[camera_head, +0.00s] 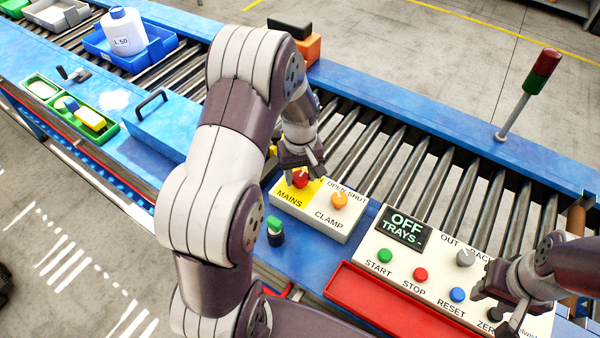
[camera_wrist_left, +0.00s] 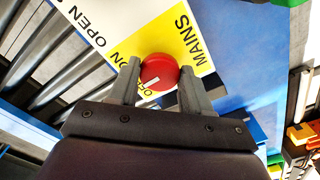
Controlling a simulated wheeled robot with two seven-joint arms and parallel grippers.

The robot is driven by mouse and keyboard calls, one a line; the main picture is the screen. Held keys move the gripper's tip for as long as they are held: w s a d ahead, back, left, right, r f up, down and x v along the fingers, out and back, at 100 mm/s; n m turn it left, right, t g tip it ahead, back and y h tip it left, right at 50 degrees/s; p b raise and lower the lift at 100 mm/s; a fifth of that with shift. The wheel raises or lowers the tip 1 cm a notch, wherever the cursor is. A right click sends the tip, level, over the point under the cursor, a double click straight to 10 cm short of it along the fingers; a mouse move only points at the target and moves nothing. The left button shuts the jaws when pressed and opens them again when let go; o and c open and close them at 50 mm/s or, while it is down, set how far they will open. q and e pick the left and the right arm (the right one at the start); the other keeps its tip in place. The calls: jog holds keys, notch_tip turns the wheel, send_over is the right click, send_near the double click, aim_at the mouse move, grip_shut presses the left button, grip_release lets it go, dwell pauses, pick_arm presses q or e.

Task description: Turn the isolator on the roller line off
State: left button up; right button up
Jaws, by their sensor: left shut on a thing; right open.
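The isolator is a red round knob (camera_head: 300,178) on a yellow plate marked MAINS (camera_head: 284,194), at the left end of a white switch box (camera_head: 315,224). It also shows in the left wrist view as a red knob (camera_wrist_left: 159,72) with a white pointer line. The line points toward the lettering at the OFF mark, partly hidden by the gripper. My left gripper (camera_wrist_left: 158,88) is shut on the knob, one finger on each side. My right gripper (camera_head: 505,290) is open above the right end of the larger control panel (camera_head: 405,262).
An orange clamp knob (camera_head: 340,200) sits close beside the isolator. The panel carries a display reading OFF TRAYS (camera_head: 405,228) and several buttons. Behind are the rollers (camera_head: 400,170) and a red-green stack light (camera_head: 540,75). A red tray (camera_head: 385,305) lies in front.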

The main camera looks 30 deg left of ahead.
aim_at(299, 176)
pick_arm(q)
jog(key=n, duration=0.4)
jog(key=shift+w+n, duration=0.1)
jog(key=shift+n, duration=2.1)
jog(key=o, duration=0.9)
jog(key=shift+o, duration=0.8)
jog(key=shift+a, duration=0.15)
jog(key=shift+r, duration=0.1)
notch_tip(299, 176, up, 12)
jog(key=shift+r+b, duration=0.25)
jog(key=shift+b, duration=0.2)
